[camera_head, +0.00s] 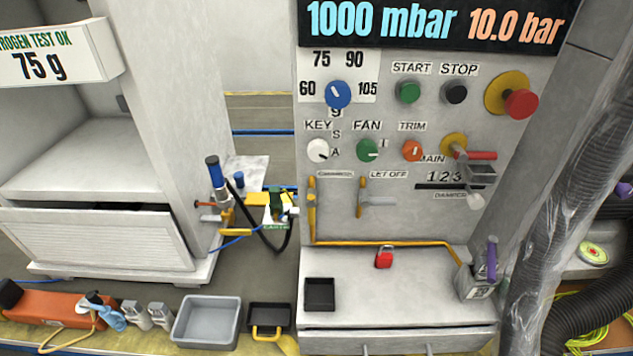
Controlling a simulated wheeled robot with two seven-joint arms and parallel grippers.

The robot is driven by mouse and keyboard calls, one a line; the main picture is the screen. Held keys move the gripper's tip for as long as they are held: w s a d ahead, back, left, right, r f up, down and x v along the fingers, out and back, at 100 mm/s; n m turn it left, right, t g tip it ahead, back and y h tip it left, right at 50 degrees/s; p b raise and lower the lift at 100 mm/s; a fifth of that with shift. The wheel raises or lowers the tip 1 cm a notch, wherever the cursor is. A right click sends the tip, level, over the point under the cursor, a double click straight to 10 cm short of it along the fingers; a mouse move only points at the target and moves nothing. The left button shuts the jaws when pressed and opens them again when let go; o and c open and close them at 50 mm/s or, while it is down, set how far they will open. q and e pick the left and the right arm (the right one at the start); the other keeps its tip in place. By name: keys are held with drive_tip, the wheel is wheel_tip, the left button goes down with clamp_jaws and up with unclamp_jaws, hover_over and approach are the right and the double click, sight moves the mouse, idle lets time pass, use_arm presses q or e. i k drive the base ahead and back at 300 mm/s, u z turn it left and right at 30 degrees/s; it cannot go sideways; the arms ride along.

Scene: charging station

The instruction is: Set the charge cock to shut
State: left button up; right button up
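Two small cocks sit side by side on the grey panel front. The left one, a yellow upright cock (311,208), stands under a small label (335,173) that is too small to read surely; it may be the charge cock. Its lever appears vertical, but its exact setting cannot be told. The right cock (361,197) has a yellow upright part and a grey bar to the right, under a label reading LET OFF (389,174). Neither of my grippers shows in the head view, and nothing touches the cocks.
A yellow pipe (385,243) runs below the cocks. A red padlock (384,258) and black tray (320,293) are on the ledge. A blue-handled filling tool with black hose (272,240) stands left of the panel. Knobs and a red button (521,103) are above. Space before the cocks looks clear.

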sight(311, 196)
drive_tip(key=k, duration=1)
drive_tip(key=z, duration=1.65)
drive_tip(key=i, duration=1.7)
drive_tip(key=u, duration=1.55)
